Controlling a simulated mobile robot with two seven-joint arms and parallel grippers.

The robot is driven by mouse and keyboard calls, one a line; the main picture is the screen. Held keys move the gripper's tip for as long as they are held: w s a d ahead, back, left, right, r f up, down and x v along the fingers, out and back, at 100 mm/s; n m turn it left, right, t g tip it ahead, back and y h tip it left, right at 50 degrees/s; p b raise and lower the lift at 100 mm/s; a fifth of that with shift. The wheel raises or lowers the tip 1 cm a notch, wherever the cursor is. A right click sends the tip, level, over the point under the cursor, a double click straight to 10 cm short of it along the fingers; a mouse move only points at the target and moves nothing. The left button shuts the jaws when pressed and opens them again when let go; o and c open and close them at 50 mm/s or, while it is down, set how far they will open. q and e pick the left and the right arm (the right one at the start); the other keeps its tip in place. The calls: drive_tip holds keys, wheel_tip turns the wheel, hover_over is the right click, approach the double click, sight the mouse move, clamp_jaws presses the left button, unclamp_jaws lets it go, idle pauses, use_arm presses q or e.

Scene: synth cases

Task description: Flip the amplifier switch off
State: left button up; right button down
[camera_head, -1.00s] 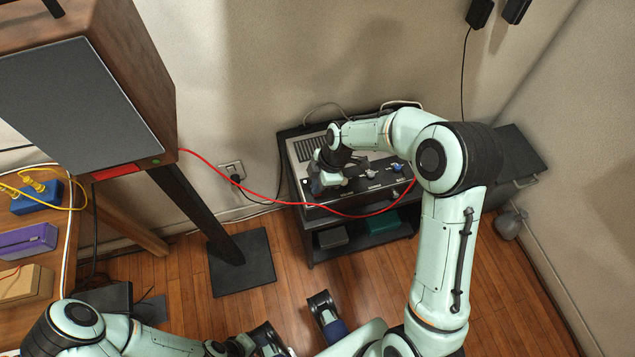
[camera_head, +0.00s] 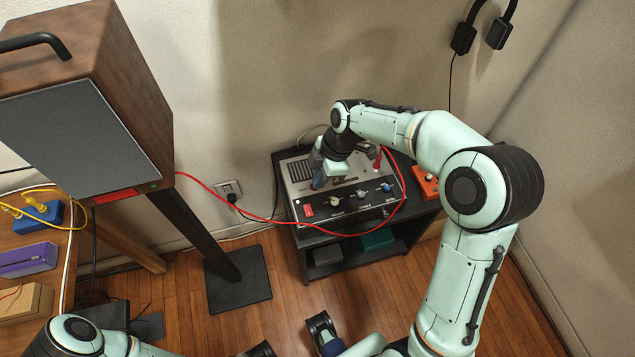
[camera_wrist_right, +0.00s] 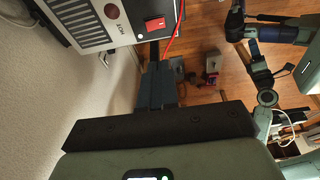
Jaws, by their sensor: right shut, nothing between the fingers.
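The amplifier (camera_head: 296,190) is a grey-topped box with a black front panel on a dark stand. Its red rocker switch (camera_head: 308,210) sits at the left end of the panel, beside several knobs.
A red cable (camera_head: 237,203) hangs from the speaker (camera_head: 75,110) and loops across the amplifier's front. An orange box (camera_head: 427,183) sits right of the amplifier. A lower shelf holds a green box (camera_head: 378,240). Bare floor (camera_head: 285,285) lies in front.

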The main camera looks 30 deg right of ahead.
drive_tip(key=shift+w+d+r+b, duration=0.15)
drive_tip(key=shift+w+d+b, duration=0.2)
drive_tip(key=shift+b, duration=0.3)
drive_tip(key=b, duration=0.1)
approach(307, 207)
drive_tip(key=x, duration=0.5)
drive_tip(key=shift+s+a, duration=0.1)
drive_tip(key=shift+a, duration=0.25)
drive_tip(key=shift+f, duration=0.7)
drive_tip(key=shift+b, duration=0.3)
